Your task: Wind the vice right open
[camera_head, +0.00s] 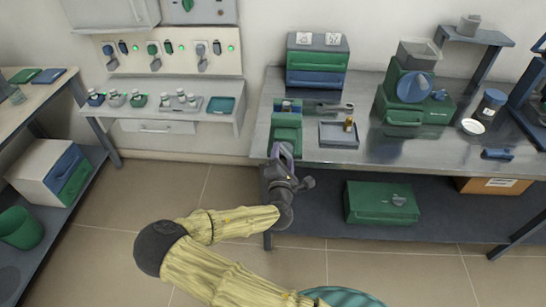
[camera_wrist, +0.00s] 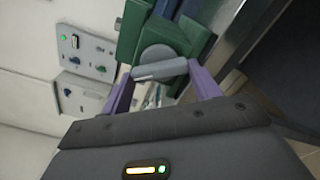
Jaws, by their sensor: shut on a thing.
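The green vice (camera_head: 286,133) sits at the front left corner of the steel workbench. In the wrist view the green vice body (camera_wrist: 185,33) fills the top middle, with a round grey screw end (camera_wrist: 158,54) facing me. A light grey handle bar (camera_wrist: 160,70) crosses that screw end, tilted slightly. My gripper (camera_head: 282,152) is at the front of the vice. In the wrist view the purple fingers of my gripper (camera_wrist: 160,77) stand at the two ends of the bar, shut on it. How far apart the vice jaws are is not clear.
A grey tray (camera_head: 339,143) with a small brass piece stands right of the vice. Blue and green drawers (camera_head: 317,78) are behind it. A green machine (camera_head: 407,100) stands farther right. A green case (camera_head: 380,203) is on the lower shelf. Open floor lies left of the bench.

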